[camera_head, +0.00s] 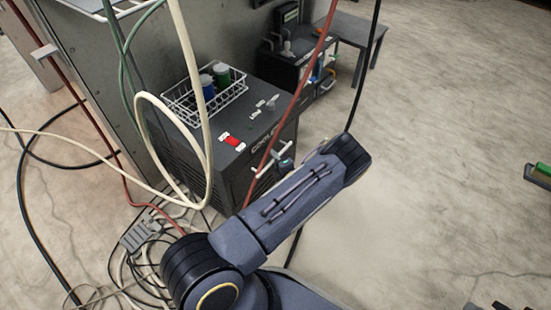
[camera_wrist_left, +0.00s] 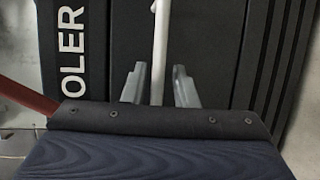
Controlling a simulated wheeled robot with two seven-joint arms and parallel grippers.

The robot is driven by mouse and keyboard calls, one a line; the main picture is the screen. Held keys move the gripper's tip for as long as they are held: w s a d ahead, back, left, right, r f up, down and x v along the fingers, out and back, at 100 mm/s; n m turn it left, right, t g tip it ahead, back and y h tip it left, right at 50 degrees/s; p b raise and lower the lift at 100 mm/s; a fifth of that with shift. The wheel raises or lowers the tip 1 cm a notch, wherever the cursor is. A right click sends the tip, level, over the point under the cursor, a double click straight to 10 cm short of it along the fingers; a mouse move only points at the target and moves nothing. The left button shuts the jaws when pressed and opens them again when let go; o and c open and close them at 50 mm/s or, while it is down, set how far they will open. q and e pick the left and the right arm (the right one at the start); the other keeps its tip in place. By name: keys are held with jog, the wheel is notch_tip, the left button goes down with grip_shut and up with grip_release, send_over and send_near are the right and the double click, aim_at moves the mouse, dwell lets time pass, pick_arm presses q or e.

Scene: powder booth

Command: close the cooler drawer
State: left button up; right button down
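The cooler (camera_head: 232,135) is a dark box with "COOLER" lettering on its front edge, left of centre in the head view. A pale bar handle (camera_head: 268,160) is on its front. My left forearm blocks part of the front, so how far the drawer stands out cannot be told. In the left wrist view, the lettering is sideways beside dark ribbed panels. There my left gripper (camera_wrist_left: 159,88) is open, its grey fingers on either side of the pale bar (camera_wrist_left: 160,45), with visible gaps. My left fingers are hidden in the head view. My right gripper is not in view.
A wire basket (camera_head: 205,97) with blue and green containers stands on the cooler. Loose white, red and black hoses hang around it. Cables and a power strip (camera_head: 140,232) lie on the floor at left. Another dark unit (camera_head: 300,65) stands behind. Floor at right is mostly clear.

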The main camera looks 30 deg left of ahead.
pick_arm(q)
jog(key=p+v, duration=0.2)
jog(key=v, duration=0.5)
jog(key=shift+s+d, duration=0.2)
jog(key=shift+d, duration=0.1)
jog(key=shift+r, duration=0.1)
